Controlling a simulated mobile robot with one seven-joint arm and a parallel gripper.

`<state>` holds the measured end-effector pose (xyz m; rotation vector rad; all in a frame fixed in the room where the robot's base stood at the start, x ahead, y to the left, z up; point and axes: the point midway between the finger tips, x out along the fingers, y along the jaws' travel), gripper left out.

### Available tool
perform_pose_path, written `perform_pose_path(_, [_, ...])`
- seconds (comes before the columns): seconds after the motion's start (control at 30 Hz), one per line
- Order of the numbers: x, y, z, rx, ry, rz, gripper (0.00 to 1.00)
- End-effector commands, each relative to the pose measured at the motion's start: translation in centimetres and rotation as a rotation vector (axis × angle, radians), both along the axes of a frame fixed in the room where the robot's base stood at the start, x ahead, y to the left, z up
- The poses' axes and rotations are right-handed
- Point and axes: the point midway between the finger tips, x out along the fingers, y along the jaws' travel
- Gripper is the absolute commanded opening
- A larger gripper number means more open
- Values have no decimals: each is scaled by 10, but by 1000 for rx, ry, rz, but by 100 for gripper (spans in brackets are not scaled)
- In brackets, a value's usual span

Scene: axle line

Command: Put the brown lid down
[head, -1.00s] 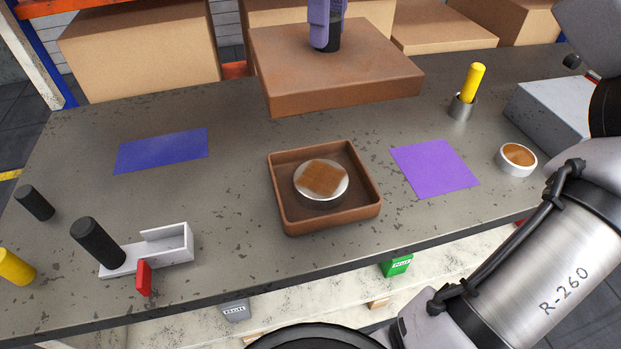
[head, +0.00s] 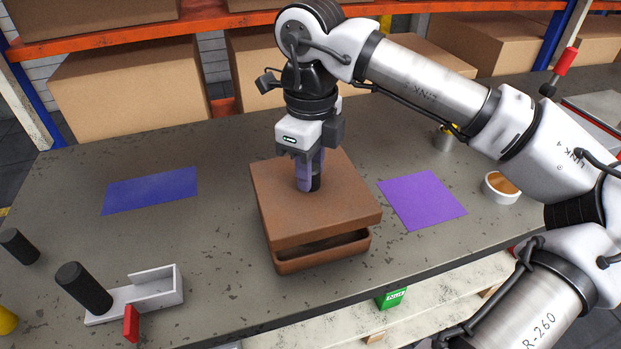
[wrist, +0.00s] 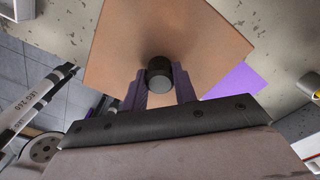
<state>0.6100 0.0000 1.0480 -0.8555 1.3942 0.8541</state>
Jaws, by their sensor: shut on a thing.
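The brown lid (head: 288,222) is a square slab with a dark knob (head: 316,182) on top. My gripper (head: 310,178) is shut on the knob and holds the lid just above the brown box (head: 325,254). A dark gap shows between lid and box along the front, so the lid is apart from the box there. The lid hides the inside of the box. In the wrist view the purple fingers sit on both sides of the knob (wrist: 159,82), with the lid (wrist: 165,30) beyond.
A blue mat (head: 150,190) lies at left and a purple mat (head: 422,200) at right, both bare. A white holder (head: 150,295) with a black cylinder (head: 82,287) stands front left. A white bowl (head: 500,188) is at right. Cardboard boxes (head: 125,95) stand behind the table.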

Motion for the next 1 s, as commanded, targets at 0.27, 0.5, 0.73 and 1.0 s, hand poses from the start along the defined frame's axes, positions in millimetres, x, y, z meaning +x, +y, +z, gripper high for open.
perform_pose_path(0.27, [0,0,-32,1,0,0,0])
perform_pose_path(0.5, [0,0,-33,0,0,0,0])
perform_pose_path(0.73, [0,0,-40,0,0,0,0])
perform_pose_path(1.0, [0,0,-39,0,1,0,49])
